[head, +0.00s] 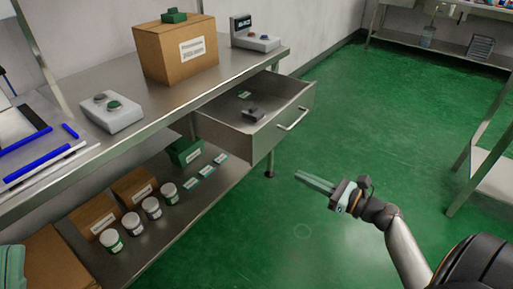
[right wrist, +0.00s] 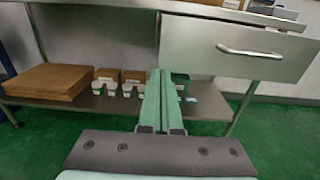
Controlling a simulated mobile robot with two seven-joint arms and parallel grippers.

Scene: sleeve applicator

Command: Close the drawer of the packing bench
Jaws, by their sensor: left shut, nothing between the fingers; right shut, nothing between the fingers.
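The packing bench's drawer (head: 262,141) is pulled out, its front panel and bar handle (head: 292,119) facing the right of the head view. A small dark object (head: 254,114) and a green-and-white card (head: 244,95) lie inside it. The drawer front (right wrist: 235,48) and handle (right wrist: 248,51) also show at upper right in the right wrist view. My right gripper (head: 299,176) is shut and empty, over the floor in front of the drawer, apart from it. A pale green piece of my left gripper (head: 12,262) shows at the lower left edge; most of it is cut off.
Jars and boxes stand on the lower shelf (head: 172,222). Another steel table (head: 490,150) stands at the right. The green floor between is clear.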

